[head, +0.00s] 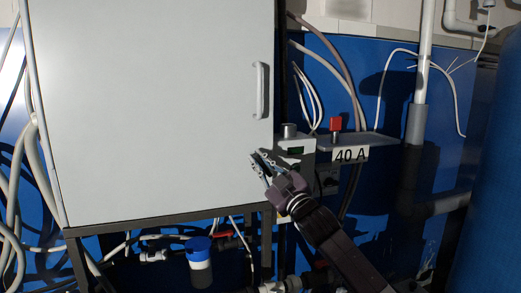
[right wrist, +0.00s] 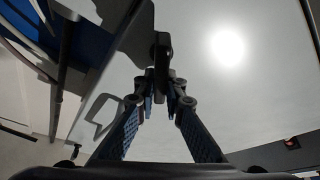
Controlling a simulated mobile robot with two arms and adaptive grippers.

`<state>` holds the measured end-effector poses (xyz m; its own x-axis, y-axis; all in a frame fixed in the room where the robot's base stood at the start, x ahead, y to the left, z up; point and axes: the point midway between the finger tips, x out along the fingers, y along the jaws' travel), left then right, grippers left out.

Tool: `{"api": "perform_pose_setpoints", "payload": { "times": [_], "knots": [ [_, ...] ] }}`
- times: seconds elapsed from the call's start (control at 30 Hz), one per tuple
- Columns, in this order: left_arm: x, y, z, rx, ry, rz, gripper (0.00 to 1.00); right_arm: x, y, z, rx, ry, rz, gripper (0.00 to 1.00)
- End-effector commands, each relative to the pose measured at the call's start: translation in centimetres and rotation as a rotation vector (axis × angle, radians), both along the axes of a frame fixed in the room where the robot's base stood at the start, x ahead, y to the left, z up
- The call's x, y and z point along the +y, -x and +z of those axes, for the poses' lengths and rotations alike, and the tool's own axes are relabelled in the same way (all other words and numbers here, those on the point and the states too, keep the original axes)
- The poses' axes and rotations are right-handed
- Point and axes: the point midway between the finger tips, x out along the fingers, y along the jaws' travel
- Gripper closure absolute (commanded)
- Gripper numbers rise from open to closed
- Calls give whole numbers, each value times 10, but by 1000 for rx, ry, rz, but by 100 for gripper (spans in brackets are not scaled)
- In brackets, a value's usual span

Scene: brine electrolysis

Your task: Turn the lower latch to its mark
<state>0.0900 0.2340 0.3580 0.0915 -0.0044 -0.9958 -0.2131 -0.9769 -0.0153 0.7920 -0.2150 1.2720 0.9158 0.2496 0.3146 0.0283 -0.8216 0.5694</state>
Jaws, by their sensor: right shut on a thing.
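The lower latch (right wrist: 162,48) is a small dark piece on the pale cabinet door (head: 150,100), seen between and beyond my fingertips in the right wrist view. My right gripper (head: 260,165) is at the door's lower right edge in the head view. It also shows in the right wrist view (right wrist: 162,85), with its fingers closed on the latch. In the head view the fingers cover the latch, so its angle is hard to tell. I cannot make out its mark. My left gripper is not in view.
The door has a pale upright handle (head: 260,90) above the gripper. Right of it are a grey box (head: 295,150), a shelf with a "40 A" label (head: 350,154) and a red block (head: 335,123). Pipes, cables and a blue-capped container (head: 199,262) are below the cabinet.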

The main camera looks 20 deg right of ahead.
Motion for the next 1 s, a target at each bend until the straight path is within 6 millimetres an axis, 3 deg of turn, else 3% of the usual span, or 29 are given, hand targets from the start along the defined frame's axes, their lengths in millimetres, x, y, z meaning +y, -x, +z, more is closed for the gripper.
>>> {"api": "perform_pose_setpoints", "payload": {
  "times": [0.03,0.6,1.0],
  "knots": [
    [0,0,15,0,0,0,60,-1,-1,6,2,52,-4,100],
    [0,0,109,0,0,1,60,6,0,-1,-17,587,-1,100],
    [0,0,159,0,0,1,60,8,0,-10,-28,871,1,100]
  ]
}}
